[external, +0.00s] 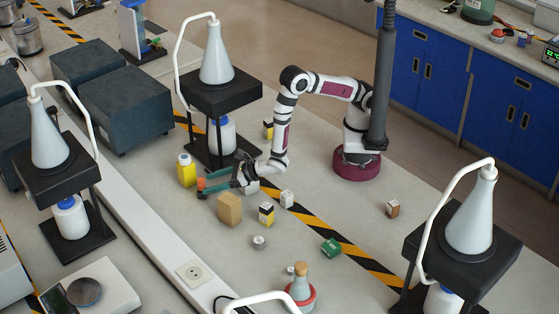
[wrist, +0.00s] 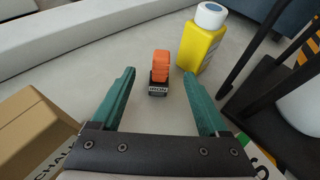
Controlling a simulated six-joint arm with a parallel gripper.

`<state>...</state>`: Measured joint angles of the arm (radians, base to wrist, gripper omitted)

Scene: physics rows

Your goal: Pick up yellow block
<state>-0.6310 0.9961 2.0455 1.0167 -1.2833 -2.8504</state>
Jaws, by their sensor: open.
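My gripper (external: 206,184) is open, low over the bench, with teal fingers; it shows in the wrist view too (wrist: 159,76). A small block with an orange upper part and a black, lettered base (wrist: 160,72) stands ahead, between the fingertips in the picture; I cannot tell if they touch it. Its orange part shows at the fingertips in the external view (external: 201,184). A yellow bottle (external: 186,171) with a pale cap stands just beyond, also in the wrist view (wrist: 202,45). A yellow, black and white block (external: 266,214) stands apart from my gripper; another partly yellow block (external: 268,130) is farther back.
A tan box (external: 229,210) stands close to my gripper, at the left in the wrist view (wrist: 35,130). A black stand (external: 222,98) with a flask is behind. A white block (external: 286,198), green block (external: 331,247) and brown block (external: 393,209) stand on the bench.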

